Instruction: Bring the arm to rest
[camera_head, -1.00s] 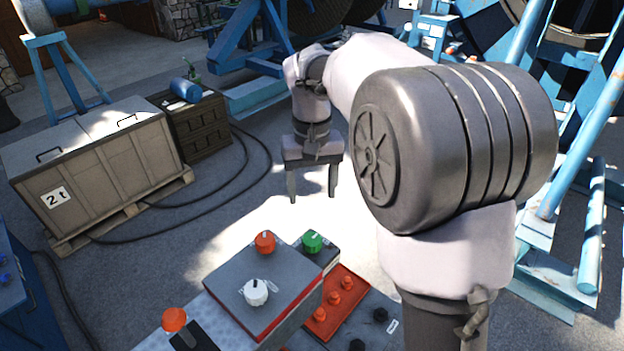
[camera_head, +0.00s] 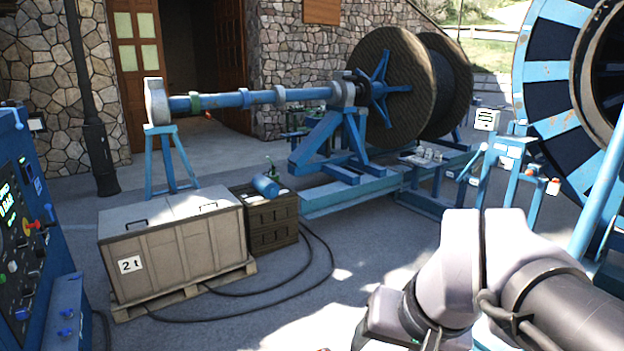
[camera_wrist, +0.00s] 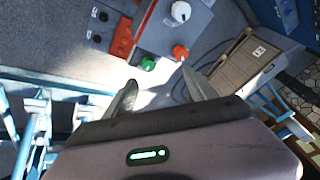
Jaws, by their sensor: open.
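My gripper (camera_wrist: 158,78) shows in the wrist view with its two fingers spread apart and nothing between them. It points toward a control panel (camera_wrist: 168,32) with a white knob (camera_wrist: 181,11), an orange button (camera_wrist: 180,53) and a green button (camera_wrist: 148,64). The fingers look apart from the panel. In the head view only links of my arm show at the lower right; my fingers are not visible there.
A grey crate (camera_head: 172,255) marked "2t" stands on a pallet, beside a dark box (camera_head: 270,222). A blue-framed machine with a large cable reel (camera_head: 397,90) stands behind. A blue control cabinet (camera_head: 30,225) is at left. Cables (camera_head: 322,270) lie on the open floor.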

